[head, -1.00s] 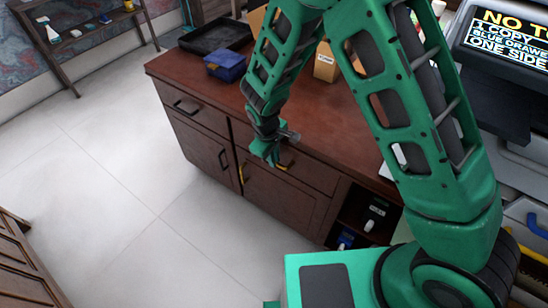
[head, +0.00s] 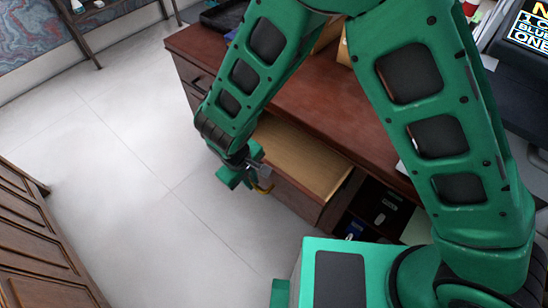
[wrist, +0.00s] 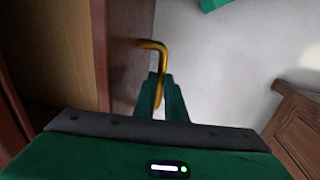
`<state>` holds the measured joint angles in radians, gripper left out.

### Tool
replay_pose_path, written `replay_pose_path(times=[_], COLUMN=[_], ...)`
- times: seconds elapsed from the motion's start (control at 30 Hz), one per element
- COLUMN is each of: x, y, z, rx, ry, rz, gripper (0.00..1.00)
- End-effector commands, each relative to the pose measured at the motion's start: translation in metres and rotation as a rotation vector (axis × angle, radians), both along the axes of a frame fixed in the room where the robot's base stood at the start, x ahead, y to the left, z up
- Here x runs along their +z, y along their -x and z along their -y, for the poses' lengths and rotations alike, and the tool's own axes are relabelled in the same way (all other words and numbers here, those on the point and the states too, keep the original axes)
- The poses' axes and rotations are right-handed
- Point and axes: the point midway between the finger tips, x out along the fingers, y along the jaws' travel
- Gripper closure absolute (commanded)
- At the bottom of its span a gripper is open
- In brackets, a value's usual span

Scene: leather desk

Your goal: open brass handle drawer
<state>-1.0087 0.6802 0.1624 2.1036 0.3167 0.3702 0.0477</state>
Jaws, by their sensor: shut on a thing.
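The drawer (head: 300,156) of the dark wooden desk stands pulled out in the head view, with its pale wood inside bare where it shows. Its brass handle (wrist: 158,62) is on the drawer's front, and in the wrist view it bends from the front to between my fingers. My gripper (wrist: 163,100) is shut on the brass handle. In the head view my gripper (head: 250,180) is in front of the open drawer's left part, and my arm hides part of the drawer front.
The desk top (head: 340,110) is mostly bare beside my arm. An open shelf (head: 380,210) with small items is right of the drawer. A wooden cabinet (head: 40,240) stands at the lower left. The white floor (head: 130,140) between is clear.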

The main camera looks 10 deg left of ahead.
Motion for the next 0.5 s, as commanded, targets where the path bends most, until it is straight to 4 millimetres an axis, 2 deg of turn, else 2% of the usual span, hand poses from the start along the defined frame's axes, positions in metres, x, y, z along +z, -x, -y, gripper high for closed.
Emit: replay_pose_path(times=[0.03, 0.2, 0.4, 0.5], x=[0.000, 0.000, 0.000, 0.001], y=[0.016, 0.059, 0.096, 0.107], z=[-0.010, -0.039, -0.063, -0.070], rx=[0.007, 0.008, 0.007, 0.004], ry=[0.001, 0.002, 0.003, 0.003], rz=[-0.002, -0.001, -0.002, -0.001], gripper=[1.00, 1.00, 1.00, 1.00])
